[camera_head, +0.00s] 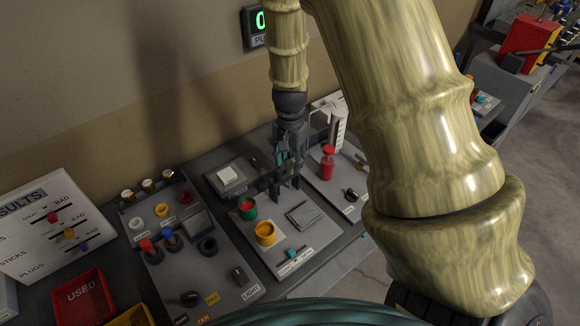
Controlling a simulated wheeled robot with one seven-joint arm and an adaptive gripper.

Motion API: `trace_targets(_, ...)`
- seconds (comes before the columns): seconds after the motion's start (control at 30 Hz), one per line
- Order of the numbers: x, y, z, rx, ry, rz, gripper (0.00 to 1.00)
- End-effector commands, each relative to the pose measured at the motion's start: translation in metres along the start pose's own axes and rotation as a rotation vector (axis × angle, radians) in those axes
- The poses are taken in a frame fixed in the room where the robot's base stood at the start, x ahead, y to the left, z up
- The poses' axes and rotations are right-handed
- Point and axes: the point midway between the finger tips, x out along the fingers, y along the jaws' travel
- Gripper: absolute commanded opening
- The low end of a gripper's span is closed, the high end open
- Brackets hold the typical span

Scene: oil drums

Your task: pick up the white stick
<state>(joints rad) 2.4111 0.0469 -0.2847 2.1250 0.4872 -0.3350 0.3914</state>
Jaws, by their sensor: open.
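My gripper (285,186) points down over the middle grey panel (318,233), with its fingers apart. I see nothing between the fingers. I cannot clearly make out a white stick; the gripper and arm hide part of the bench behind them.
A red plunger-like part (327,163) stands right of my gripper. The left panel (205,270) holds several knobs and rings. A red "USED" bin (84,298) and a results board (45,222) are at far left. My arm blocks the right middle.

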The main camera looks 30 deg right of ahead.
Motion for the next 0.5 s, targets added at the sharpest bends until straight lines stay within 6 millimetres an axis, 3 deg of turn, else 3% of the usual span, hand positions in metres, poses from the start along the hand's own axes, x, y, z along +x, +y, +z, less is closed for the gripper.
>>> trace_targets(0.23, 0.019, 0.0, 0.0, 0.001, -0.001, 0.0, 0.43)
trace_targets(0.5, 0.024, 0.0, 0.0, 0.0, 0.0, -0.001, 0.43)
